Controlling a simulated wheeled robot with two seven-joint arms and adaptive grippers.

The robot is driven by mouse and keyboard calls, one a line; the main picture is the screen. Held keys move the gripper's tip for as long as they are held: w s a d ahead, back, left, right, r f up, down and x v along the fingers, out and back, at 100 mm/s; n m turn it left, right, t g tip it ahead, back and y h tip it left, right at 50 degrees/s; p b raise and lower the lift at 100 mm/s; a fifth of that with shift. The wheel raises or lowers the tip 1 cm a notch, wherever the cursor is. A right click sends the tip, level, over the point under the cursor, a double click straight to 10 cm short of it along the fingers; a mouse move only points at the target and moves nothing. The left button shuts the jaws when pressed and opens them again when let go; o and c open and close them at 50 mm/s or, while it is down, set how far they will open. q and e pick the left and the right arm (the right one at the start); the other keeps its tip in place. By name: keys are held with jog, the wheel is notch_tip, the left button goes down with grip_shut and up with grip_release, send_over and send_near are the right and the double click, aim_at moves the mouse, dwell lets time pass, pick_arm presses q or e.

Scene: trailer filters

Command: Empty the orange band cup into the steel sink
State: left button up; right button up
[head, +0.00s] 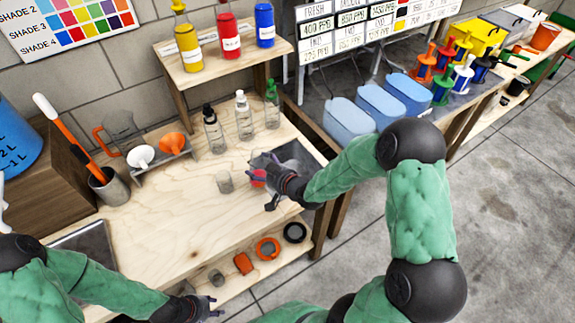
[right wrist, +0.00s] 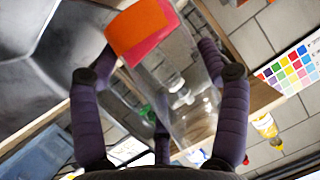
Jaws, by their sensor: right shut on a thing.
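The orange band cup (right wrist: 180,75) is clear, with an orange band (right wrist: 141,27) and pink-red contents beside the band in the right wrist view. My right gripper (head: 268,183) is shut around it and holds it at the near edge of the steel sink (head: 297,154). In the head view the gripper mostly hides the cup, leaving a red patch (head: 258,177). I cannot tell the cup's exact tilt. Grey metal, apparently the sink (right wrist: 50,55), fills the upper left of the wrist view. My left gripper (head: 207,306) looks open and empty near the front shelf.
A small grey cup (head: 224,182) stands on the wooden table (head: 180,225), left of my right gripper. Several clear bottles (head: 244,115) stand behind it. Funnels (head: 172,143) sit on a rack at left. Blue bins (head: 380,103) stand at right. The table's left-middle is clear.

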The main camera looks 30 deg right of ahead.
jog(key=shift+d+r+m+y+p, duration=0.3)
jog(key=shift+r+m+p, duration=0.15)
jog(key=shift+p, duration=0.3)
jog(key=shift+w+d+f+m+y, duration=0.1)
jog(key=shift+d+f+m+y, duration=0.25)
jog(key=shift+f+m, duration=0.35)
jog(key=shift+d+r+m+y+p, duration=0.15)
jog(key=shift+r+m+y+p, duration=0.3)
jog(key=shift+p, duration=0.4)
jog(key=shift+d+r, duration=0.15)
jog(key=shift+a+f+m+y, duration=0.15)
jog(key=shift+f+m+y, duration=0.15)
jog(key=shift+m, duration=0.3)
jog(key=shift+a+f+m+y, duration=0.1)
jog(key=shift+f+m+y, duration=0.1)
jog(key=shift+m+y, duration=0.3)
jog(key=shift+m, duration=0.3)
jog(key=shift+a+f+m+t+y+b, duration=0.15)
jog(key=shift+f+m+t+y+b, duration=0.2)
jog(key=shift+m, duration=0.35)
jog(key=shift+a+f+m+t+y+b, duration=0.15)
jog(key=shift+m+t+y+b, duration=0.2)
jog(key=shift+m, duration=0.35)
jog(key=shift+d+f+m, duration=0.15)
jog(key=shift+d+m, duration=0.35)
jog(key=shift+m, duration=0.2)
